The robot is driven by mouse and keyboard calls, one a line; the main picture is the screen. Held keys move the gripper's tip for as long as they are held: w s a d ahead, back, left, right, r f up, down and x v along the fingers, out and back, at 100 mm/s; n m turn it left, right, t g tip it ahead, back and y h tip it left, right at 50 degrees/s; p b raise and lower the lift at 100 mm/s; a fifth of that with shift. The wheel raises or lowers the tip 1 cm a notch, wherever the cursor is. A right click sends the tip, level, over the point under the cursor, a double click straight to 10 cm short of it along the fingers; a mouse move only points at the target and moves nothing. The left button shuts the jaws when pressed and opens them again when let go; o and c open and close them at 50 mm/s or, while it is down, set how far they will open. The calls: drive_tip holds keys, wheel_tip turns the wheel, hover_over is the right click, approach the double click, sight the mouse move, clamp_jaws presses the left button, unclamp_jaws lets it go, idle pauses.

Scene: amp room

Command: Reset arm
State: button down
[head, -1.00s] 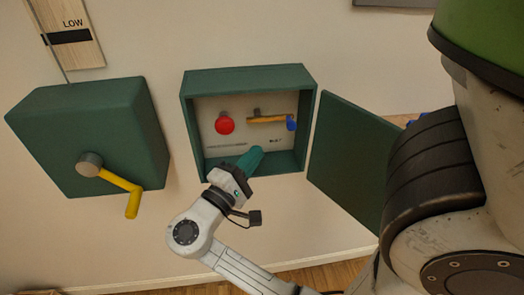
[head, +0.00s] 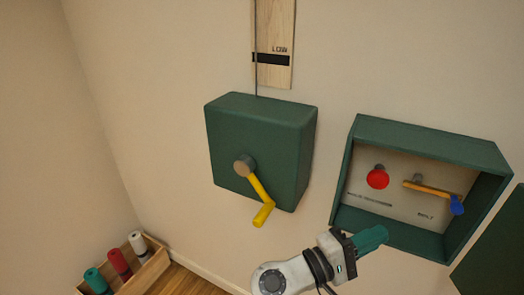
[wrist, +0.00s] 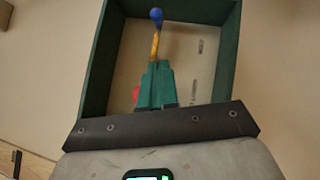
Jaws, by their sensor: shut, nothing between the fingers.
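My gripper (head: 371,239) has teal fingers, which are shut with nothing between them. In the head view it is in front of the lower left part of an open green box (head: 430,130) on the wall. In the wrist view the fingers (wrist: 156,80) point into the box (wrist: 228,50), towards a yellow lever with a blue knob (wrist: 156,16). In the head view the lever (head: 432,189) lies nearly level inside the box, its blue knob to the right. I cannot tell how far the fingertips are from it.
A red knob (head: 377,178) is left of the lever. A closed green box (head: 255,150) with a yellow crank (head: 260,187) hangs to the left, under a wooden board marked LOW (head: 273,40). The open door (head: 495,245) is at right. A wooden crate (head: 152,268) with coloured cylinders stands lower left.

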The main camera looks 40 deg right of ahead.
drive_tip(key=shift+f, duration=0.1)
wheel_tip(320, 180, down, 18)
drive_tip(key=s+n+t+y, duration=0.1)
drive_tip(key=s+t+y, duration=0.2)
drive_tip(key=t+y, duration=0.55)
drive_tip(key=a+f+y, duration=0.3)
drive_tip(key=a+y, duration=0.2)
drive_tip(key=a, duration=0.1)
drive_tip(key=a+f+y, duration=0.4)
drive_tip(key=a+y, duration=0.1)
drive_tip(key=a, duration=0.2)
drive_tip(key=shift+s+a+f+n+t, duration=0.2)
drive_tip(key=shift+s+f+n+t, duration=0.05)
drive_tip(key=shift+s+n+t, duration=0.2)
